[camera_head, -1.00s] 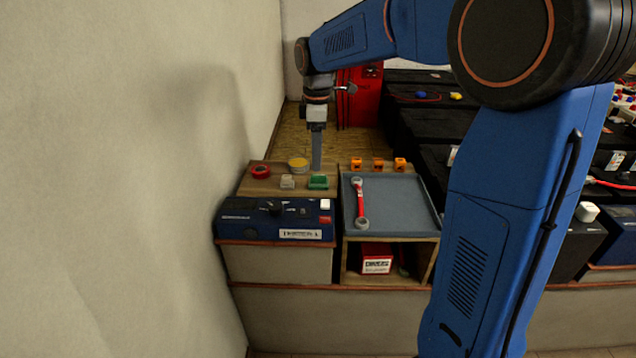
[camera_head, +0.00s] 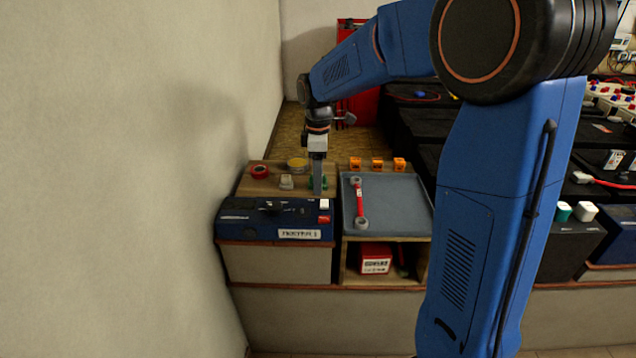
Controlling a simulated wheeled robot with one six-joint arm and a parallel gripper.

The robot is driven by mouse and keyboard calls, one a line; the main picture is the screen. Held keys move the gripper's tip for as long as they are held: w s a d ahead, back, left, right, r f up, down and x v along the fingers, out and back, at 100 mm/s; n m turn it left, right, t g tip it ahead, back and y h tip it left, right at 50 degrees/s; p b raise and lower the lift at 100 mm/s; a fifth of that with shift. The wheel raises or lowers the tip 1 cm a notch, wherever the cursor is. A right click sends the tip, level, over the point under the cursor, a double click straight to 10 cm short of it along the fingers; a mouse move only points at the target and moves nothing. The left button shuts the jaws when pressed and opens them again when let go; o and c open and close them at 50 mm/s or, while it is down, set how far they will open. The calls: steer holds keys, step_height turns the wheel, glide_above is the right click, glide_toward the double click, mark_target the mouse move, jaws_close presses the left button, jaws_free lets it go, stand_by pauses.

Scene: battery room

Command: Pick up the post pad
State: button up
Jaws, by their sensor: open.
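My gripper (camera_head: 317,192) points straight down over the wooden board (camera_head: 245,187) at the left. Its finger is in line with a small green block (camera_head: 325,183), which shows on both sides of it; the middle of the block is hidden. This green block is probably the post pad, though no label shows. The jaws are open, seen edge-on. I cannot tell whether they touch the block or stand around it. A pale grey block (camera_head: 286,182) sits just left of it.
A red ring (camera_head: 260,171) and a yellow round tin (camera_head: 297,163) stand on the board. A grey-blue tray (camera_head: 395,205) with a red wrench (camera_head: 360,203) lies to the right, with orange blocks (camera_head: 377,164) behind. A blue charger box (camera_head: 240,222) is in front; a wall (camera_head: 110,180) is close left.

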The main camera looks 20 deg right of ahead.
steer(key=c, duration=1.1)
steer(key=shift+r, duration=0.1)
steer(key=shift+c, duration=0.2)
step_height(320, 180, up, 10)
steer(key=shift+f, duration=0.1)
steer(key=o, duration=0.4)
steer(key=c, duration=0.3)
steer(key=shift+w, duration=0.1)
